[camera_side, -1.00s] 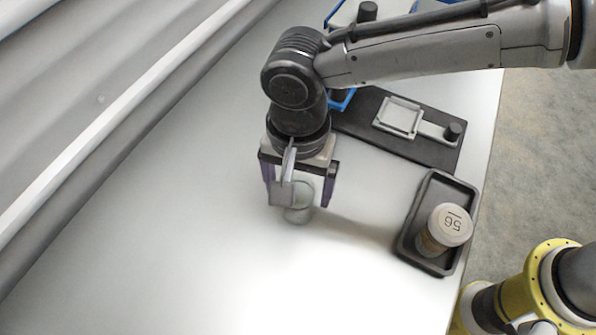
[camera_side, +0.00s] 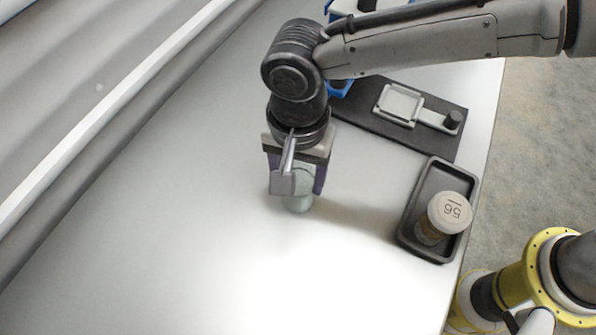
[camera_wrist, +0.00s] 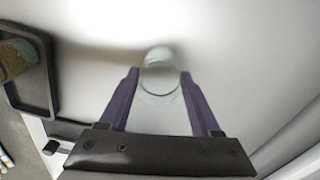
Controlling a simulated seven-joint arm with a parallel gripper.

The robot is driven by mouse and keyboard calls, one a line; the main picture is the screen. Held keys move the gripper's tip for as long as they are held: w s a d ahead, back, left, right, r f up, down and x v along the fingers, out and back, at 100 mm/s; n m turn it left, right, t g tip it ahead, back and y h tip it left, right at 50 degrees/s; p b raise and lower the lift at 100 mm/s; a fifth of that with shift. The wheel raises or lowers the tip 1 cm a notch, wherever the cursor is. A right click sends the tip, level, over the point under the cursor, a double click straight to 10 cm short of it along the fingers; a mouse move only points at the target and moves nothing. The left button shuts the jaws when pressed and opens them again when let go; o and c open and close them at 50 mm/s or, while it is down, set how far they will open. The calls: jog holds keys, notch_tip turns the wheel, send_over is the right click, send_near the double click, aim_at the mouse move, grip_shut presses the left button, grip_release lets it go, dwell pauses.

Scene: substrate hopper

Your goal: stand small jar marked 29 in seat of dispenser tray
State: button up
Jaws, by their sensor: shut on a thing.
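A small pale, glassy jar (camera_side: 299,204) stands on the light table, partly hidden behind my gripper (camera_side: 297,186). The jar also shows in the wrist view (camera_wrist: 158,84), between my purple fingers. My gripper (camera_wrist: 160,74) points down and is shut on this jar. No number can be read on it. A black board (camera_side: 360,118) lies at the back right. It carries a light grey square frame (camera_side: 399,104) with an arm reaching to a dark knob. I cannot tell whether this is the dispenser tray.
A dark rimmed tray (camera_side: 407,233) at the right holds a larger jar marked 56 (camera_side: 449,211). Blue-edged bins (camera_side: 341,87) are partly hidden behind my arm. A yellow-collared robot part (camera_side: 541,262) is at lower right. The front and left table is clear.

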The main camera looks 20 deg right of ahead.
jog(key=shift+r, duration=2.55)
